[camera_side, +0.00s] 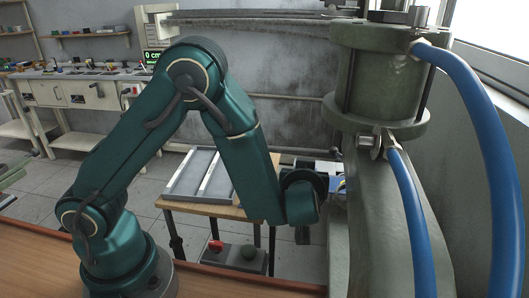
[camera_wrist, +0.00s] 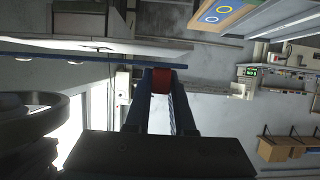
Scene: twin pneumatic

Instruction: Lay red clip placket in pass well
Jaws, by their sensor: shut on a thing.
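In the wrist view, my gripper (camera_wrist: 161,88) is shut on a small red piece, the red clip placket (camera_wrist: 161,79), held between the fingertips. In the side view, my wrist is turned toward the green press at the right; the fingers and the placket are mostly hidden there. A grey tray (camera_side: 193,174) with two long compartments stands on a small wooden table, left of my wrist and apart from it. Part of a grey tray (camera_wrist: 285,22) also shows at the top right of the wrist view. I cannot tell which compartment is the pass well.
The green press (camera_side: 382,85) with blue hoses (camera_side: 475,110) stands close at the right. A box with a red button (camera_side: 215,245) and a dark button sits below the table. A wooden board (camera_wrist: 232,10) bears a yellow and a blue ring.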

